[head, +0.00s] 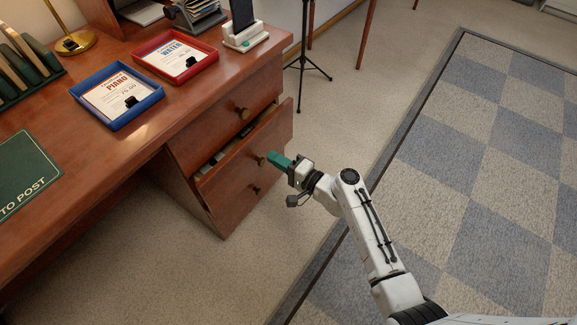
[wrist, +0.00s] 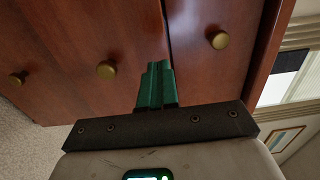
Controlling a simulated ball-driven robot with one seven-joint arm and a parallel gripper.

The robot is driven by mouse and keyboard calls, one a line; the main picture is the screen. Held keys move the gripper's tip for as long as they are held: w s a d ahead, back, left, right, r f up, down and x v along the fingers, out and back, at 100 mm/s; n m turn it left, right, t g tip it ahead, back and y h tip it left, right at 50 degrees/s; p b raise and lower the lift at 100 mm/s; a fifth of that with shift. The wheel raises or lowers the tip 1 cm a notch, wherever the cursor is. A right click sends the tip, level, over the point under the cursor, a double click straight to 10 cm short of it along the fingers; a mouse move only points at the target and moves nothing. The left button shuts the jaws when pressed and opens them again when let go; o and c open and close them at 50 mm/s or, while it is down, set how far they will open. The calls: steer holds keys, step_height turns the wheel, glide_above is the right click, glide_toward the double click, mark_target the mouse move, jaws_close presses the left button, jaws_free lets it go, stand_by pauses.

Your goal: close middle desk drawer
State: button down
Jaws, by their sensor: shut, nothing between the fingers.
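The wooden desk's middle drawer (head: 240,163) stands partly open, its inside showing behind the top edge of its front. Its brass knob (head: 260,161) also shows in the wrist view (wrist: 107,70). My gripper (head: 271,156) has green fingers pressed together with nothing between them. They point at the drawer front, just right of the knob in the head view. In the wrist view the fingertips (wrist: 158,67) overlap the middle drawer's front near the gap beside the top drawer (wrist: 215,70). I cannot tell whether they touch the wood.
The top drawer (head: 228,117) and the bottom drawer with its knob (head: 255,190) look shut. A blue tray (head: 117,117) and a red tray (head: 205,68) sit on the desktop. A black stand (head: 301,95) is on the floor behind. Open carpet lies to the right.

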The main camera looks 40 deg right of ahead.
mark_target(249, 143)
steer(key=b+x, duration=0.1)
steer(key=x, duration=0.6)
steer(key=shift+s, duration=0.1)
steer(key=b+x, duration=0.2)
steer(key=x, duration=0.2)
steer(key=shift+w+a+f+b, duration=0.1)
steer(key=shift+w+b, duration=0.25)
steer(key=shift+r, duration=0.25)
steer(key=shift+w, duration=0.1)
